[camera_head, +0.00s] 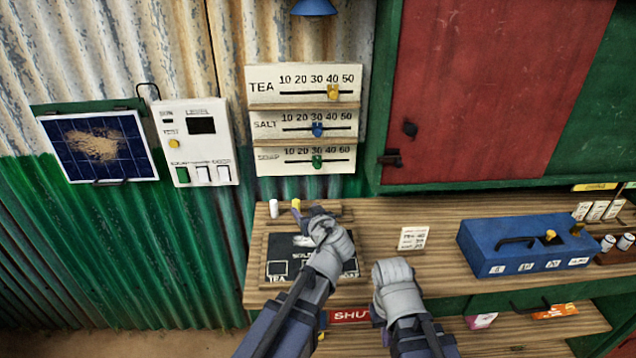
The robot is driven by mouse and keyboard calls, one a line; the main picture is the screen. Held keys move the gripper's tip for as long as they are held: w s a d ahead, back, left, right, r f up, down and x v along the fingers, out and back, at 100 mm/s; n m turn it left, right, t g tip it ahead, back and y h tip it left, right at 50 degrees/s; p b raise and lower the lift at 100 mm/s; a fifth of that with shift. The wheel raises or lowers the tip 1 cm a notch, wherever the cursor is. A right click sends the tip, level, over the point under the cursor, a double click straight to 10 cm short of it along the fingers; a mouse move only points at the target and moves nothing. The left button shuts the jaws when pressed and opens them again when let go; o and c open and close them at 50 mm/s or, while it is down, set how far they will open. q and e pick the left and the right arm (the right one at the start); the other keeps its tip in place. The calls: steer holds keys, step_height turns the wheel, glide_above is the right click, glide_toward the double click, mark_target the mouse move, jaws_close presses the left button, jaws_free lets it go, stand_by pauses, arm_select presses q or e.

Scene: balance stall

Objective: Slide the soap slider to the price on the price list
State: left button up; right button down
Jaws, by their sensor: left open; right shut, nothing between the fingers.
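The soap slider is a green knob (317,161) on the lowest row of the white price board (262,120), near the 30 mark. The yellow tea knob (334,92) stands near 40 and the blue salt knob (317,130) near 30. The price list is a small white card (413,238) on the counter; its print is too small to read surely. My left gripper (306,218) is open over the black tray, below the board and apart from the soap knob. My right gripper (388,268) is shut and empty, in front of the counter below the card.
The black tray (281,248) with labelled squares lies on the wooden counter (380,212), partly hidden by my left arm. A blue box (520,245) stands right. A red-green shutter (490,90) hangs above.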

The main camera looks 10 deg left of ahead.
mark_target(317, 167)
arm_select(q)
steer(key=w+d+r+t+h+b, duration=0.2)
steer(key=w+r+t, duration=0.2)
steer(key=w+t, duration=0.1)
steer(key=shift+w+d+t, duration=0.2)
steer(key=shift+w+t, duration=0.1)
steer(key=shift+w, duration=0.25)
arm_select(e)
step_height(317, 167, down, 4)
steer(key=shift+r, duration=0.2)
arm_select(q)
steer(key=shift+w, duration=0.15)
steer(key=x, duration=0.7)
steer(key=shift+w, duration=0.3)
jaws_close()
steer(key=shift+s+a, duration=0.1)
steer(key=shift+a, duration=0.05)
